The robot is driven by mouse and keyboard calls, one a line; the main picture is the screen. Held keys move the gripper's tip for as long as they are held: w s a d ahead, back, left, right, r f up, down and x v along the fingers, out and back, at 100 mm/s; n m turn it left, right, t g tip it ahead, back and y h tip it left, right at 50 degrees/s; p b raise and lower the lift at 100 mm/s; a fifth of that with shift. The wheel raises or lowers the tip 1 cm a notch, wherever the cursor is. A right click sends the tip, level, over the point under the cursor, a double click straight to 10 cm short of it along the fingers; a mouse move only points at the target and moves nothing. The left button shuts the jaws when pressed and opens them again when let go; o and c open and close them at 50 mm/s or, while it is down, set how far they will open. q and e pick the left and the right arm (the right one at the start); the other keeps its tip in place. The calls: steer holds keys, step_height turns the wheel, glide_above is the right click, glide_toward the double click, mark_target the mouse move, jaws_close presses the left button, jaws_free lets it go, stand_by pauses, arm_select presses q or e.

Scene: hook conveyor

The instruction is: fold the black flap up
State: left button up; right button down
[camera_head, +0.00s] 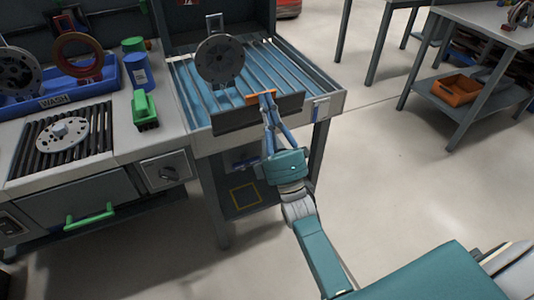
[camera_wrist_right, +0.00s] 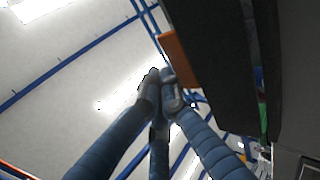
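The black flap (camera_head: 232,121) is a long dark plate across the front end of the roller conveyor, with an orange tab (camera_head: 258,98) at the middle of its upper edge. Its exact tilt is hard to tell. My right gripper (camera_head: 268,98) reaches up to the flap from the front, its fingertips beside the orange tab. In the right wrist view the fingertips (camera_wrist_right: 160,77) are together, just left of the flap (camera_wrist_right: 215,70) and close to the tab (camera_wrist_right: 180,60). Nothing shows clearly between them. I cannot tell whether they touch the tab. My left gripper is out of view.
The conveyor (camera_head: 329,104) has a grey disc (camera_head: 219,60) on a hook above it. To the left is a worktop with a green brush (camera_head: 145,108), a blue can (camera_head: 138,72) and a blue wash bin (camera_head: 108,73). Open floor (camera_head: 400,170) lies to the right.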

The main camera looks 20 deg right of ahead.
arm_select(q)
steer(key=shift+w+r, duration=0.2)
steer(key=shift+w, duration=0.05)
arm_select(e)
steer(key=shift+w+r, duration=0.3)
steer(key=shift+w, duration=0.55)
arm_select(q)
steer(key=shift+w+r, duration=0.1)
arm_select(e)
steer(key=shift+w+d, duration=0.1)
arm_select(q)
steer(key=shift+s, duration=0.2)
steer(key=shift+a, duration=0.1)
